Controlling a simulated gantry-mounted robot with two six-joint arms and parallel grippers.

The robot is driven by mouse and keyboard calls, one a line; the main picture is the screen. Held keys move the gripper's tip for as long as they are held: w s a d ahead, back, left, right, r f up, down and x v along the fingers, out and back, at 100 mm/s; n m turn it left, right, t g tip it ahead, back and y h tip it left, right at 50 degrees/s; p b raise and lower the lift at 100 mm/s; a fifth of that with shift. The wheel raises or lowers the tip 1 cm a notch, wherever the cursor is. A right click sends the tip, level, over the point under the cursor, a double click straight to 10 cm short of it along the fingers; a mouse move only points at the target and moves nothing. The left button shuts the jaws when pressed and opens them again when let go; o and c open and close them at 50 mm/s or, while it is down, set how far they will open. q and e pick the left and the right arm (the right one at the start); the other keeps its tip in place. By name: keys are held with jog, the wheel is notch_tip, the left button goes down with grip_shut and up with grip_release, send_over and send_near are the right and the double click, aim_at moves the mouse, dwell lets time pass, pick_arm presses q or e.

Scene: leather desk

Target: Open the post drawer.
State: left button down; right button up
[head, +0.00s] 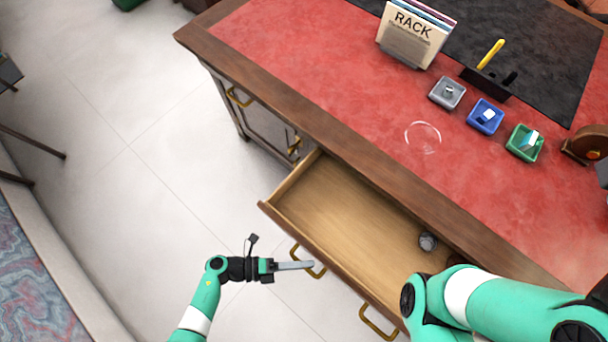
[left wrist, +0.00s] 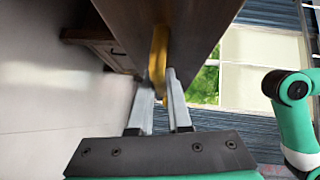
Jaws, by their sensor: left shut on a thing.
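A wooden drawer (head: 345,215) stands pulled well out of the desk front in the head view. No label on it shows. Its front carries two brass handles; my left gripper (head: 309,265) is shut on the left handle (head: 318,274). The left wrist view shows this brass handle (left wrist: 158,55) between the fingers of my left gripper (left wrist: 158,85). The other handle (head: 378,323) is free. A small grey round object (head: 427,241) lies inside the drawer, partly near my right arm. My right arm comes in at the bottom right over the drawer's right end; its gripper is out of view.
The red desk top (head: 330,75) holds a rack (head: 412,37), a grey tray (head: 447,93), a blue tray (head: 485,116) and a green tray (head: 525,143). A cabinet with brass handles (head: 238,97) is left of the drawer. The pale floor (head: 130,150) in front is clear.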

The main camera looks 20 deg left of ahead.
pick_arm(q)
jog(key=c, duration=0.9)
grip_release()
jog(key=shift+s+a+r, duration=0.1)
jog(key=shift+a, duration=0.45)
jog(key=p+v, duration=0.1)
jog(key=v, duration=0.9)
jog(key=shift+s+a, duration=0.2)
jog(key=shift+d+r, duration=0.1)
